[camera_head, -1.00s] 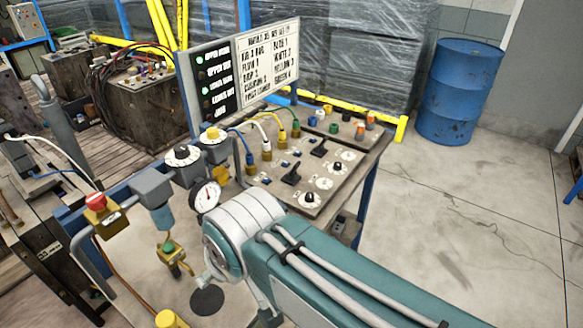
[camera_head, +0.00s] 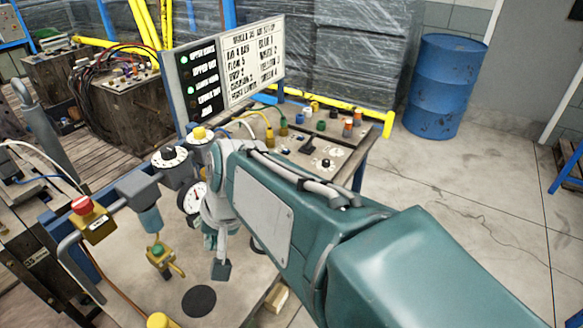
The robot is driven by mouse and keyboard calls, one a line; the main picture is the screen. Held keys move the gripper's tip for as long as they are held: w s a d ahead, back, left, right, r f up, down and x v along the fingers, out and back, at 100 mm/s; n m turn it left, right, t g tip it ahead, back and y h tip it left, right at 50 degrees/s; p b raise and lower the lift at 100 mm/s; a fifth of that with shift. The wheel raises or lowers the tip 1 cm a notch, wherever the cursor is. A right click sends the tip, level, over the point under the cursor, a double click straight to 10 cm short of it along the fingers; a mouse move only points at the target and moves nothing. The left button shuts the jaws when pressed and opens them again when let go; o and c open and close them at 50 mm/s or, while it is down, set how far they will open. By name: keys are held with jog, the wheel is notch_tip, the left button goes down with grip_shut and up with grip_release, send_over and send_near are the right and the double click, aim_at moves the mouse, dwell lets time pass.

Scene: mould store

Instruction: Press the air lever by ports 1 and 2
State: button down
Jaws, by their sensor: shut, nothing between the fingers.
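The valve panel (camera_head: 357,150) is on the right part of the bench and carries coloured ports, dials and black levers. One black lever (camera_head: 309,144) shows beyond my arm. The other lever, nearer me, is hidden behind my arm. Port numbers are too small to read. My gripper (camera_head: 222,268) points down, shut and empty, over the bench left of the panel, apart from the levers.
A blue drum (camera_head: 440,88) stands on open floor at right.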

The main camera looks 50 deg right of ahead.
jog(key=w+d+f+m+t+y, duration=0.1)
jog(key=w+d+f+m+y, duration=0.1)
jog(key=w+d+m, duration=0.4)
jog(key=w+d+f+m+t+y, duration=0.2)
jog(key=d+f+m, duration=0.1)
jog(key=d+m, duration=0.65)
jog(key=s+d+f+m+t+h, duration=0.1)
jog(key=d+f+m+t, duration=0.1)
jog(key=d, duration=0.6)
jog(key=s+d+f+m+t+h, duration=0.1)
jog(key=s+d+f+m+t, duration=0.1)
jog(key=d+m, duration=0.3)
jog(key=s+d+f+m+t+h, duration=0.1)
jog(key=s+d+f+m+t, duration=0.1)
jog(key=d, duration=0.9)
jog(key=shift+s+d+f+m+t, duration=0.2)
jog(key=shift+f+m+t, duration=0.3)
jog(key=shift+m, duration=0.65)
jog(key=shift+w+f, duration=0.1)
jog(key=x, duration=0.9)
jog(key=shift+f, duration=0.2)
jog(key=w, duration=0.2)
jog(key=w+r, duration=0.1)
jog(key=shift+w+a, duration=0.3)
jog(key=shift+w+a+r, duration=0.1)
jog(key=shift+w+r, duration=0.1)
jog(key=shift+w, duration=0.25)
